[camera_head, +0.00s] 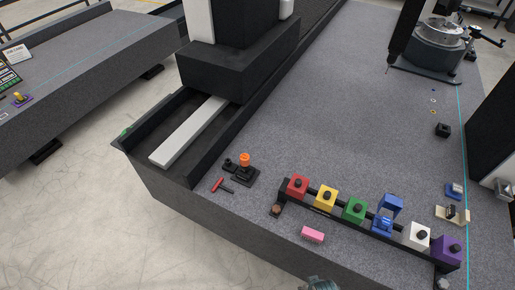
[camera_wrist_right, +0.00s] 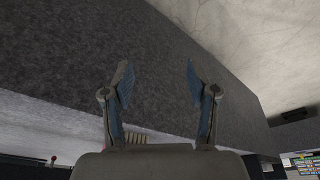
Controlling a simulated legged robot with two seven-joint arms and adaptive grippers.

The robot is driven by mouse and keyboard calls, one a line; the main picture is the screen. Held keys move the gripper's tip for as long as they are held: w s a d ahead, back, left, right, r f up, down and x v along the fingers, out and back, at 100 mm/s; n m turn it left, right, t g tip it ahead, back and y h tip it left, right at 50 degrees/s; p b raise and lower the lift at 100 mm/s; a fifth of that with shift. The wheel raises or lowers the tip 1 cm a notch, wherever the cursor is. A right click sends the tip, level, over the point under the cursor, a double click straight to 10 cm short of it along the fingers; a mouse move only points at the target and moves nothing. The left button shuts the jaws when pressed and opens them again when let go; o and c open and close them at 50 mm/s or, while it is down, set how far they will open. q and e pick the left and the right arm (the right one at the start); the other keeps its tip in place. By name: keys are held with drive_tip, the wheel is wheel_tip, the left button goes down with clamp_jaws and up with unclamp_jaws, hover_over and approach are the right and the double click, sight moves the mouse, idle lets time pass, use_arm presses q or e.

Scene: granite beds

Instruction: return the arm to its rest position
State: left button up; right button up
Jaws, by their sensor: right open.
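My right gripper (camera_wrist_right: 158,80) shows in the right wrist view with its two blue-padded fingers spread apart. Nothing is between the fingertips. Behind them is a dark grey granite face (camera_wrist_right: 95,50). In the head view only a small grey-green piece shows at the bottom edge, and I cannot tell which part of my arms it is. My left gripper does not show in either view.
On the granite bed (camera_head: 330,110) stands a black rail with red (camera_head: 298,187), yellow, green, blue, white and purple (camera_head: 447,249) blocks. The bed's middle is clear.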

drive_tip(key=s+f, duration=0.4)
drive_tip(key=f, duration=1.3)
drive_tip(key=s+d+f+g, duration=0.1)
drive_tip(key=s+d+f, duration=0.1)
drive_tip(key=s+f, duration=1.1)
drive_tip(key=shift+s+d+f+g, duration=0.25)
drive_tip(key=shift+s+d+g, duration=0.1)
drive_tip(key=shift+s+g, duration=0.05)
drive_tip(key=c, duration=0.3)
drive_tip(key=shift+s, duration=0.15)
drive_tip(key=shift+c, duration=0.2)
